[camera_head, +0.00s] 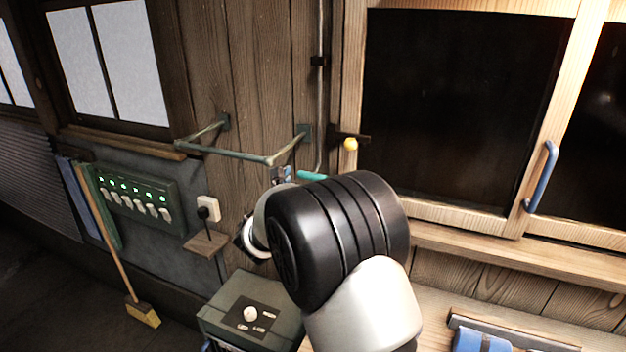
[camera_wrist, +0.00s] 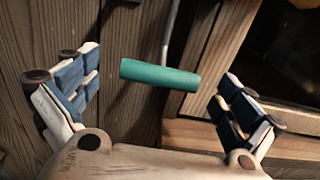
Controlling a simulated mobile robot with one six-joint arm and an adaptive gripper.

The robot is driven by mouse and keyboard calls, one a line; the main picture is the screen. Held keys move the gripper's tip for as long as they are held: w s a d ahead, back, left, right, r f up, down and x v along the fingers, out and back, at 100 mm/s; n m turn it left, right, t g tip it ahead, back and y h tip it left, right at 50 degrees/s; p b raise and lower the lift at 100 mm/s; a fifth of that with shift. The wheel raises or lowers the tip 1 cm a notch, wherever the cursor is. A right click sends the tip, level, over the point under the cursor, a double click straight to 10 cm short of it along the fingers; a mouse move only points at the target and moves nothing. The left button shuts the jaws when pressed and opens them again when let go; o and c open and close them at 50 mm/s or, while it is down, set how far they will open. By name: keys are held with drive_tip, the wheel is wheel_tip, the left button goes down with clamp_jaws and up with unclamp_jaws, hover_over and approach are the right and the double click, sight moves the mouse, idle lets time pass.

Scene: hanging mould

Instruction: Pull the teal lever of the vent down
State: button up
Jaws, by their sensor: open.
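The teal lever (camera_wrist: 160,76) is a short, nearly horizontal grip in the wrist view, in front of the plank wall. A thin metal rod (camera_wrist: 171,38) runs up behind it. My gripper (camera_wrist: 157,85) is open, with one blue-and-white finger on each side of the lever. The lever lies in the gap between them, and I see no finger touching it. In the head view part of the teal lever (camera_head: 312,176) shows just above my black wrist. My gripper (camera_head: 283,173) is mostly hidden there behind my arm.
A green wall rail (camera_head: 235,154) stands out left of the lever. A yellow knob (camera_head: 350,145) is on the window frame to its right. A grey-green box (camera_head: 250,312) stands below. A switch panel (camera_head: 135,198) and a socket (camera_head: 208,209) are on the left wall.

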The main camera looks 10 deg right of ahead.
drive_tip(key=shift+w+d, duration=0.4)
drive_tip(key=shift+w, duration=0.2)
drive_tip(key=shift+c, duration=0.4)
drive_tip(key=c, duration=1.4)
wheel_tip(320, 180, down, 5)
drive_tip(key=b, duration=0.3)
drive_tip(key=shift+r, duration=0.15)
drive_tip(key=o, duration=1.5)
drive_tip(key=shift+r, duration=0.1)
drive_tip(key=v, duration=1.2)
